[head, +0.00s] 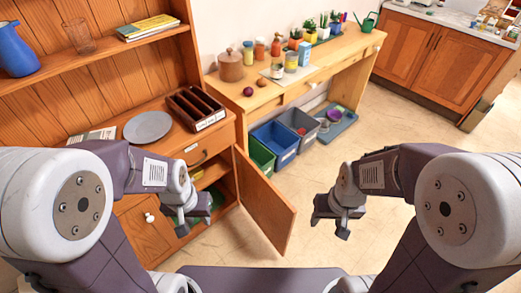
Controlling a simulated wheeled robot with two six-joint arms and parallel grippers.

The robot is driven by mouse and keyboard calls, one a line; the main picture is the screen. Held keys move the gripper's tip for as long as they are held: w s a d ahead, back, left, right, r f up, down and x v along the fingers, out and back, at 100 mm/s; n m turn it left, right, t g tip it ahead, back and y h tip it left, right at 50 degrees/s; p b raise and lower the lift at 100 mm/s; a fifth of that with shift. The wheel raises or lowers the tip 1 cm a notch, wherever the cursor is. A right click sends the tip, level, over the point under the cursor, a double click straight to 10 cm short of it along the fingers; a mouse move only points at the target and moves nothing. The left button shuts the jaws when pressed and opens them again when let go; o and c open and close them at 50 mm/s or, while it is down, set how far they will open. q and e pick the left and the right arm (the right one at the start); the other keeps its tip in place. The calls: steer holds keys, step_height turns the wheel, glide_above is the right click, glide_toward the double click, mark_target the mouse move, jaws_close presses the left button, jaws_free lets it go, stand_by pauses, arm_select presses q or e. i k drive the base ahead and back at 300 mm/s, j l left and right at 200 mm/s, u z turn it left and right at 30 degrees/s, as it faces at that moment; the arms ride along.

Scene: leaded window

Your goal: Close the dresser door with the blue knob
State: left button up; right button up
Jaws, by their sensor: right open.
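The wooden dresser (213,146) stands at the left. One of its lower doors (266,208) is swung wide open toward me, hinged at the dresser's right side. No blue knob shows on this open door from here. Another lower door (143,234), with a white knob (149,217), is closed. My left gripper (195,226) is in front of the cabinet opening, left of the open door; its jaw gap is unclear. My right gripper (331,225) is open and empty, to the right of the open door and apart from it.
On the dresser top are a grey plate (148,126) and a dark divided tray (196,108). A workbench (262,97) stands behind, with green, blue and grey bins (274,143) beneath. The floor (375,225) right of the door is clear.

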mark_target(275, 214)
steer(key=i+l+u, duration=0.25)
steer(key=l+u, duration=0.2)
steer(key=i+l+u, duration=0.1)
steer(key=l+u, duration=0.4)
steer(key=l, duration=0.25)
steer(key=l+u, duration=0.45)
steer(key=l, duration=0.2)
steer(key=l+u, duration=0.45)
steer(key=l, duration=0.2)
steer(key=k+j+z, duration=0.2)
steer(key=j+z, duration=0.2)
steer(key=j, duration=0.15)
